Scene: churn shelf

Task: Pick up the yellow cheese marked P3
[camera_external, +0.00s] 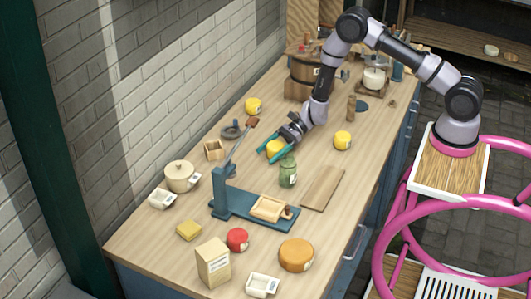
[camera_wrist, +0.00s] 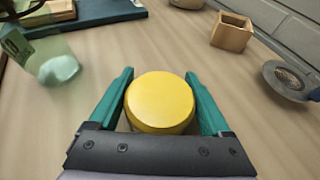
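A round yellow cheese (camera_wrist: 160,101) sits on the wooden worktop between the teal fingers of my gripper (camera_wrist: 160,78) in the wrist view. It also shows, partly hidden, in the external view (camera_external: 275,147), below my gripper (camera_external: 274,150). The fingers stand open, one at each side of the cheese; whether they touch it is hard to tell. Its top is plain, and I see no P3 marking. Two other yellow cheeses stand apart in the external view, one at the wall side (camera_external: 253,106) and one to the right (camera_external: 342,140). Their labels are too small to read.
A green jar (camera_external: 288,171) stands close below my gripper in the external view. A small wooden box (camera_external: 213,150) and a dark round thing (camera_external: 231,130) lie to the left. A blue press (camera_external: 222,190) rises nearby, with a wooden board (camera_external: 323,188) to its right.

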